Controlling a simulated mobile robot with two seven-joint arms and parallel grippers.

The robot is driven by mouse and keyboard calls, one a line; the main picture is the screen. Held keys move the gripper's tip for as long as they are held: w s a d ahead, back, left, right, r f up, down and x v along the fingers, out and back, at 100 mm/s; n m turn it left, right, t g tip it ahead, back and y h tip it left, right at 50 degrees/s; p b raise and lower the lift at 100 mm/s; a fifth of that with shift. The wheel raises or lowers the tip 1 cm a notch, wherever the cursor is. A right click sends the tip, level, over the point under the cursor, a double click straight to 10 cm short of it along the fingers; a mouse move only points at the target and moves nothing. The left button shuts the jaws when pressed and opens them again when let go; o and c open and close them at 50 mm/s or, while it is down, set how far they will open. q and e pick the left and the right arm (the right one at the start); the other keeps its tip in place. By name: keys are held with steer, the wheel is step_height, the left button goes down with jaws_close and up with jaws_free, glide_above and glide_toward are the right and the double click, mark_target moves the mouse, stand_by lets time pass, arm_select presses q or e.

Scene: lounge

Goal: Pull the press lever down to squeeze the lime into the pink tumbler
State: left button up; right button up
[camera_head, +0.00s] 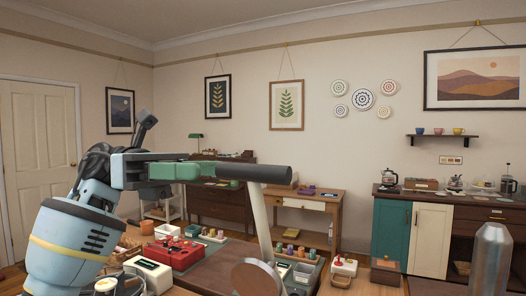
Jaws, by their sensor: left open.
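The press lever rises from the lower middle as a pale bar (261,222) with a dark round handle (265,174) across its top, pointing left. The handle is high and roughly level. My left gripper (212,171), with green fingers, is open at the handle's left end. The handle's left end overlaps the fingertips in the picture, and I cannot tell whether it lies between them or touches them. A round brown disc with a pale rim (255,278) shows at the lever's foot. I cannot make out the lime or the pink tumbler. My right gripper is not in view.
A red box-like appliance (171,254) and a cream one (148,275) stand on the table below my left arm. Several small colourful items stand behind the lever. A grey metal rounded shape (490,262) rises at the lower right. The air around the handle looks free.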

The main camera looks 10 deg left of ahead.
mark_target(247, 170)
arm_select(q)
steer(key=shift+m+y, duration=0.3)
steer(key=shift+m, duration=0.2)
steer(key=x, duration=0.2)
steer(key=p+x, duration=0.1)
steer(key=x, duration=0.2)
steer(key=s+x, duration=0.1)
steer(key=x, duration=0.1)
steer(key=shift+r, duration=0.4)
steer(key=shift+s+d+f+p, duration=0.15)
steer(key=shift+d+p, duration=0.2)
steer(key=shift+d, duration=0.25)
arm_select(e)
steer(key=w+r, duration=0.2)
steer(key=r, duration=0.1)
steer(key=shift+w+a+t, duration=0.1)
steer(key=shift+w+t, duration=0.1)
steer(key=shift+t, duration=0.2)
arm_select(q)
jaws_close()
